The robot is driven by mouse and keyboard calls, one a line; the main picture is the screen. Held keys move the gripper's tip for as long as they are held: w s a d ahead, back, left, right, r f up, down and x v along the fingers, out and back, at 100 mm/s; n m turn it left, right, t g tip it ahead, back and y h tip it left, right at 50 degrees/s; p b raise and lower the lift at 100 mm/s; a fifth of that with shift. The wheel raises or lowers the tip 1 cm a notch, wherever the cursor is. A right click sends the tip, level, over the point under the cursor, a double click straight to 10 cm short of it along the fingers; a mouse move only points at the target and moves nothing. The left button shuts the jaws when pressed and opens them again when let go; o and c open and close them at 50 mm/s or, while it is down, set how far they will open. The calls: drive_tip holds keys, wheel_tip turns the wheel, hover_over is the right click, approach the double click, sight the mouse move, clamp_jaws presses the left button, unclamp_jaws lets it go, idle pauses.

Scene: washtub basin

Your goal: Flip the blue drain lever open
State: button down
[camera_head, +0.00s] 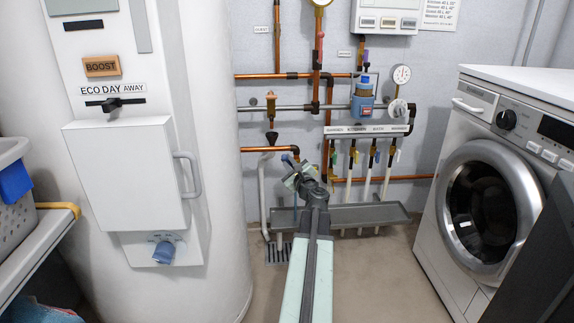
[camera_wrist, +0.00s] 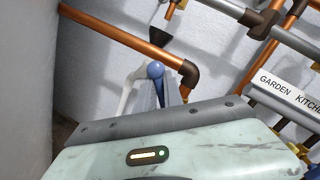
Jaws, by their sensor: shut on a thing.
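The blue drain lever (camera_wrist: 155,70) shows its round blue end in the wrist view, just under the copper pipe and its brown elbow. Its lower part is hidden between the fingers and behind my gripper's body. My gripper (camera_wrist: 153,92) is shut on the lever, with a pale finger at left and a darker one at right. In the head view my gripper (camera_head: 296,178) is at the end of the copper drain pipe (camera_head: 262,149), and a small bit of blue shows there. The lever's angle cannot be told.
A grey trough (camera_head: 345,215) runs under a row of labelled valves (camera_head: 368,130). A floor grate (camera_head: 278,253) lies below the drain pipe. A white tank (camera_head: 215,130) stands at left and a washing machine (camera_head: 480,200) at right. The floor between them is clear.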

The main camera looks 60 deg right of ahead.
drive_tip(key=shift+w+a, duration=0.1)
idle(0.3)
drive_tip(key=c, duration=1.5)
unclamp_jaws()
drive_tip(key=shift+r, duration=0.1)
